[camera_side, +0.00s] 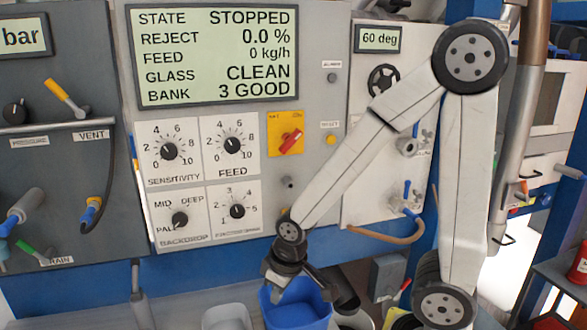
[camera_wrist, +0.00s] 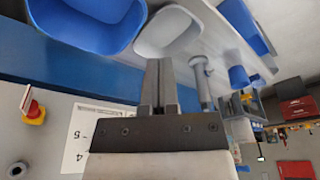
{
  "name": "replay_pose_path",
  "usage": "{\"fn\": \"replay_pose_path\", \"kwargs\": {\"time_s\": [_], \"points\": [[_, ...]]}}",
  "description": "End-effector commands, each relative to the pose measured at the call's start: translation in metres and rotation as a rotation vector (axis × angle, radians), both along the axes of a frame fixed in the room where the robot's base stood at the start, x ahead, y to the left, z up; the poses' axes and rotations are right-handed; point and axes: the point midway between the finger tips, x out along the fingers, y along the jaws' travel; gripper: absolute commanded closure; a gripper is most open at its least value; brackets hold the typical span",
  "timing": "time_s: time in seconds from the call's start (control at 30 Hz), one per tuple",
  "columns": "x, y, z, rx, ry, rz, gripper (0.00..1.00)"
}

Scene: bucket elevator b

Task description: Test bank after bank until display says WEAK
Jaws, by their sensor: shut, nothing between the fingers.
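The display (camera_side: 213,53) reads STATE STOPPED, REJECT 0.0 %, FEED 0 kg/h, GLASS CLEAN and BANK 3 GOOD. Below it, the lower right dial (camera_side: 237,211) has numbers up to 5; its small label is too blurred to read. A grey round button (camera_side: 288,183) sits on the panel right of this dial. My gripper (camera_side: 272,283) is low in front of the panel, below and right of the dial, apart from it. In the wrist view my gripper (camera_wrist: 158,62) is shut and empty. Part of a dial plate (camera_wrist: 83,138) with 4 and 5 shows beside it.
A blue bin (camera_side: 296,304) and a pale bin (camera_side: 227,317) stand below the panel, close to my gripper. A red switch on yellow (camera_side: 288,136) sits above the grey button. SENSITIVITY (camera_side: 168,151), FEED (camera_side: 232,145) and BACKDROP (camera_side: 180,219) knobs are nearby.

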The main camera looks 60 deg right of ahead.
Motion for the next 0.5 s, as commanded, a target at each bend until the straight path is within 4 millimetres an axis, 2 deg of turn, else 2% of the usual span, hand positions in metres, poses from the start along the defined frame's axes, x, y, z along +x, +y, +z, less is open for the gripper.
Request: {"fn": "replay_pose_path", "kwargs": {"time_s": [0.17, 0.27, 0.4, 0.47, 0.5], "points": [[0.0, 0.0, 0.0, 0.0, 0.0, 0.0, 1.0], [0.001, 0.0, 0.0, 0.0, -0.002, 0.001, 0.71], [0.006, 0.001, -0.001, 0.003, -0.023, 0.008, 0.27], [0.012, 0.002, -0.001, 0.004, -0.045, 0.014, 0.08], [0.016, 0.002, -0.002, 0.004, -0.063, 0.022, 0.03]]}}
